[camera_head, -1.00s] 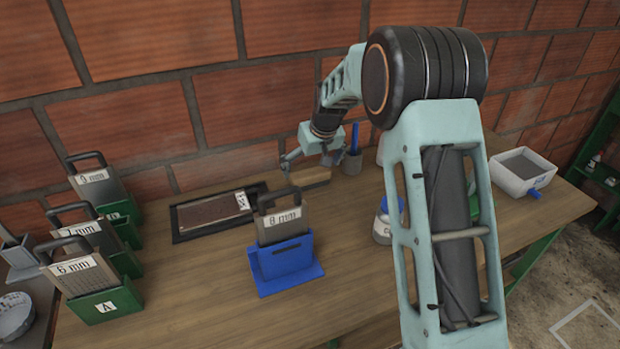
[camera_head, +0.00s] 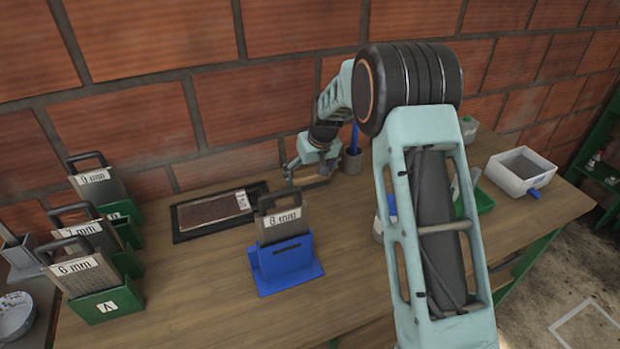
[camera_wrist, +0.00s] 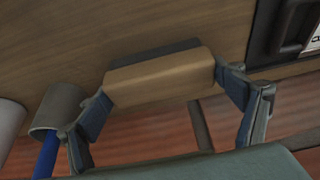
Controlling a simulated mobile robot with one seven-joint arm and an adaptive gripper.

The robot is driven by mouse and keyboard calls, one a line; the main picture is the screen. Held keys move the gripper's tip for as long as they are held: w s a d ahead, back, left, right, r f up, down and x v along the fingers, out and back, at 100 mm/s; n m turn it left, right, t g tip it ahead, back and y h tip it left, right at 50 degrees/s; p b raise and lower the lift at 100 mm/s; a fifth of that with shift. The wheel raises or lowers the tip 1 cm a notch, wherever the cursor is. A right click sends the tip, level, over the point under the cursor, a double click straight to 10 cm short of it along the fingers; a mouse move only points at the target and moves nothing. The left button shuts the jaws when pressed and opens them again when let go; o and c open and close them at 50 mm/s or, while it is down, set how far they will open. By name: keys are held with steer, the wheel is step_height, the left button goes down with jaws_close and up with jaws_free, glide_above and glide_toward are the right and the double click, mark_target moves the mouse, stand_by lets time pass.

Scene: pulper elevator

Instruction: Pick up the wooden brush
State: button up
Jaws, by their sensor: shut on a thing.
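The wooden brush (camera_wrist: 160,74) lies crosswise between my fingertips in the wrist view, a light wooden block with a dark strip along its far side. My gripper (camera_wrist: 164,88) is shut on it, with one finger pad at each end. In the head view my gripper (camera_head: 308,180) is low over the back of the table, right of a black tray. The brush is mostly hidden there by the fingers. I cannot tell whether the brush still touches the table.
The black tray (camera_head: 178,232) with a brown plate is close on the left. A grey cup (camera_head: 352,165) with a blue handle stands close on the right. A blue holder (camera_head: 285,262) with the 8 mm plate stands in front. The brick wall is behind.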

mark_target(308, 169)
steer(key=shift+r, duration=0.5)
step_height(308, 169, up, 2)
steer(key=shift+w+r, duration=0.1)
steer(key=shift+r, duration=0.1)
steer(key=s+d+r+b, duration=0.2)
steer(key=s+d+r, duration=0.4)
steer(key=s+r, duration=0.3)
steer(key=shift+s+d+r, duration=0.3)
steer(key=shift+s+d, duration=0.1)
steer(key=shift+s, duration=1.35)
